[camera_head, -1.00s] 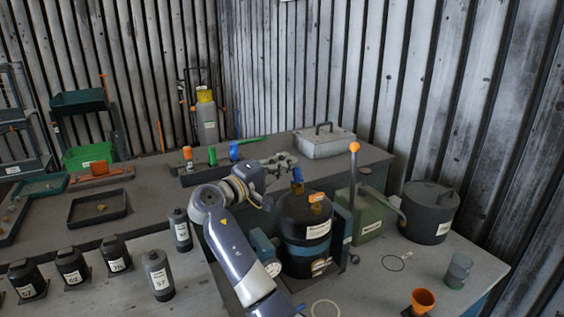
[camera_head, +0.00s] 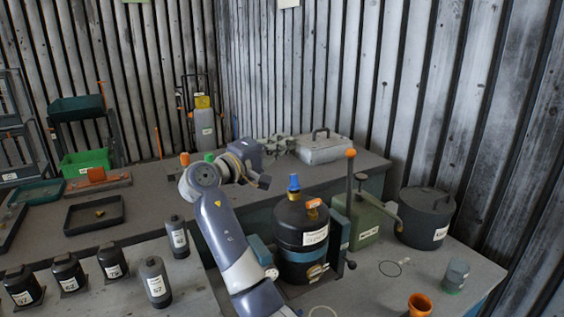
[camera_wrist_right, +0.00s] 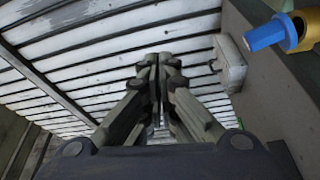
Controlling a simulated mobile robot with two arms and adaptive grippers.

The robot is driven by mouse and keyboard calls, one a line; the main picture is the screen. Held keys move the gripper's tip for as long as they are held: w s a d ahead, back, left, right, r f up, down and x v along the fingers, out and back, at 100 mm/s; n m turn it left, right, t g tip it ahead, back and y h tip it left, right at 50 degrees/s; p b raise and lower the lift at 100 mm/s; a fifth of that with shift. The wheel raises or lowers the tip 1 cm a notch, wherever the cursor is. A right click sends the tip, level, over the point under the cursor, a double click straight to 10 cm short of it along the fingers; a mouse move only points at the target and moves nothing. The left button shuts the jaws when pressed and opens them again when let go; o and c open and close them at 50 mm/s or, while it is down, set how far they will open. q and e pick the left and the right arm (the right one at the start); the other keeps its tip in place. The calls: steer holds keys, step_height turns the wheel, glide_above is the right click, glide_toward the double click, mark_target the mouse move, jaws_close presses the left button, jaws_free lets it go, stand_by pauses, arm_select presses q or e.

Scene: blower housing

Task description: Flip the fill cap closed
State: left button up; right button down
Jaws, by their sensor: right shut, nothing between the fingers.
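The black blower housing (camera_head: 290,240) stands on the right-hand bench with a teal band and a white label. On its top a blue cap piece (camera_head: 294,182) sticks up from a yellow fitting. An orange part lies beside it. In the right wrist view the blue piece (camera_wrist_right: 268,35) with its yellow ring is at the upper right, apart from my fingers. I cannot tell how far the cap is hinged. My right gripper (camera_head: 283,146) is left of and beyond the cap, shut and empty; its fingers show in the right wrist view (camera_wrist_right: 161,62). My left gripper is out of view.
A green can (camera_head: 366,226) with an orange-knobbed lever and a dark lidded drum (camera_head: 426,218) stand right of the housing. An orange cup (camera_head: 420,304) is at the front. Several dark bottles stand at the left. A grey case (camera_head: 323,150) lies behind.

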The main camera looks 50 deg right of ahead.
step_height(320, 180, up, 3)
steer(key=shift+f, duration=0.1)
stand_by(0.6)
